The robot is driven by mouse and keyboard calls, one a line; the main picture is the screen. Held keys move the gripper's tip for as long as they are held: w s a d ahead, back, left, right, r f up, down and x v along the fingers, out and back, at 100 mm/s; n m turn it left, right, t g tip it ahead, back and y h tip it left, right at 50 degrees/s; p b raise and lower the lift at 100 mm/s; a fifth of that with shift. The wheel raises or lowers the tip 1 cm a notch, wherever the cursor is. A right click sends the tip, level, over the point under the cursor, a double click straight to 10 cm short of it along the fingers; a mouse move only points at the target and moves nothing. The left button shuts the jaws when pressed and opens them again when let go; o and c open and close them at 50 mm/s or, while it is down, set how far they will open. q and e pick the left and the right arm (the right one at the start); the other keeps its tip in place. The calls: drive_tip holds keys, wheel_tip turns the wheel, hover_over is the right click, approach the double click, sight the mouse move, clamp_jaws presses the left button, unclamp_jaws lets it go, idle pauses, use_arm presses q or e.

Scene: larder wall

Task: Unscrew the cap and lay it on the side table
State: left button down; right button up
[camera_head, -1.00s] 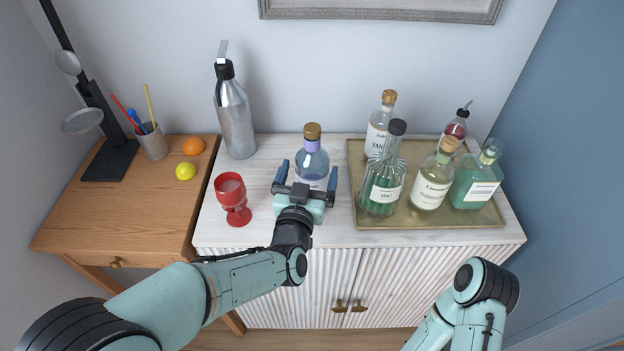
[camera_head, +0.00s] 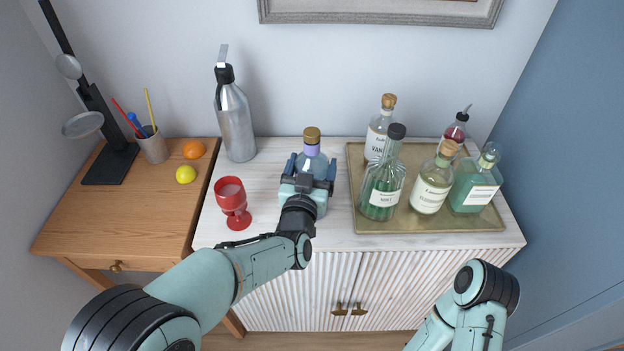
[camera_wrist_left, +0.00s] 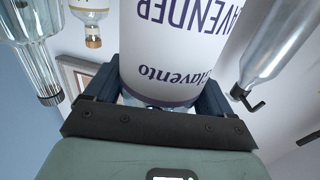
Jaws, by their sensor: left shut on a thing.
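A lavender bottle (camera_head: 313,163) stands upright on the white cabinet top, with its brown cap (camera_head: 312,134) on and a purple band at the neck. My left gripper (camera_head: 311,168) is shut on its body from the front, one finger on each side. In the left wrist view the bottle's white label (camera_wrist_left: 178,45) fills the space between the fingers; its cap is out of that view. The wooden side table (camera_head: 120,220) stands at the left. My right gripper is out of view; only part of my right arm shows.
A red goblet (camera_head: 232,200) stands left of my left gripper, a steel bottle (camera_head: 237,120) behind it. A tray (camera_head: 430,222) with several bottles lies at the right. The side table holds a lamp (camera_head: 110,165), pen cup (camera_head: 153,146), orange (camera_head: 194,149) and lemon (camera_head: 185,174); its front is clear.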

use_arm(q)
drive_tip(key=shift+r, duration=0.25)
